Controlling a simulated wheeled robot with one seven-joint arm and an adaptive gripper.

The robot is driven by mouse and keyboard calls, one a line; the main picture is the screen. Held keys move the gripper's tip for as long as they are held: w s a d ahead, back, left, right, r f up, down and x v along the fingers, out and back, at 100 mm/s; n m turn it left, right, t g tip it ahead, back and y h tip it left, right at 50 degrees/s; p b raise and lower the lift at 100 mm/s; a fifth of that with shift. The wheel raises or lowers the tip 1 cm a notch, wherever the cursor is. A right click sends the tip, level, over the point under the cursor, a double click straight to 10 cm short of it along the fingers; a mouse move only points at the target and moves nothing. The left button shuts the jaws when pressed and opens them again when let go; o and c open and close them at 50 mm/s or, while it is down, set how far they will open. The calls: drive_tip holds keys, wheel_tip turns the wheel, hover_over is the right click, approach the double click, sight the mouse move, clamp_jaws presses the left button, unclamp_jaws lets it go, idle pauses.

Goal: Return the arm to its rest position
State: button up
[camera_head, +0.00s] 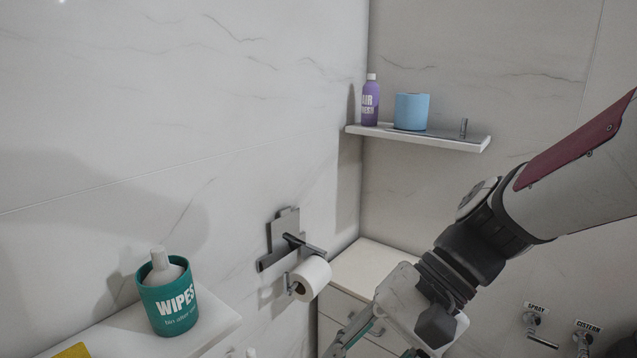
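My arm comes in from the right edge and slants down to the lower middle of the head view. My gripper (378,335) is at its end, pointing down and to the left in front of the white drawer cabinet (377,262). The fingertips run to or past the bottom edge, so I cannot tell whether the gripper is open or shut. No held object shows in the visible part.
A toilet roll (312,277) hangs on a wall holder (284,232) left of my gripper. A green wipes tub (167,300) stands on a white ledge (215,318). A wall shelf (420,137) holds a purple bottle (370,103) and a blue roll (411,110).

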drive_tip(key=s+d+r+n+t+h, duration=0.1)
drive_tip(key=s+d+n+t+h, duration=0.1)
drive_tip(key=s+d+h, duration=0.35)
drive_tip(key=s+d+n+t+h, duration=0.25)
drive_tip(key=s+d, duration=0.35)
drive_tip(key=d, duration=0.5)
wheel_tip(320, 180, up, 20)
drive_tip(key=t+p, duration=0.2)
drive_tip(key=p, duration=1.6)
drive_tip(key=shift+w+a+f+t, duration=0.15)
drive_tip(key=shift+w+t, duration=0.05)
drive_tip(key=shift+t, duration=0.15)
